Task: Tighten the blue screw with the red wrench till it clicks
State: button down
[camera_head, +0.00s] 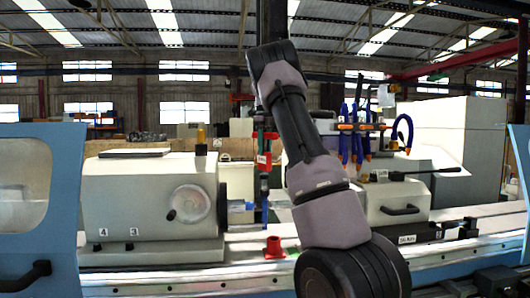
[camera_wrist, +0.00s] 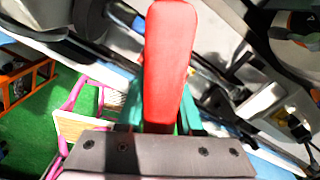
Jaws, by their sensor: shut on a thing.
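The red wrench (camera_wrist: 168,65) fills the middle of the wrist view, its long body running up the picture from my gripper. My gripper (camera_wrist: 162,118) has teal fingers on both sides of the wrench and is shut on it. In the head view my gripper (camera_head: 265,172) hangs behind my arm, with part of the red wrench (camera_head: 264,158) beside it. A narrow blue upright piece (camera_head: 265,210) shows below them; I cannot tell whether it is the blue screw. The wrench's working end cannot be made out, and no contact with a screw can be seen.
A grey machine head with a handwheel (camera_head: 190,203) stands at left, and another machine unit (camera_head: 402,208) at right. A red flanged holder (camera_head: 273,247) stands on the machine bed. Blue hoses with orange tips (camera_head: 357,130) rise at right. Blue door frames flank the machine.

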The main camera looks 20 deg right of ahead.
aim_at(265, 137)
jog(key=shift+r, duration=1.85)
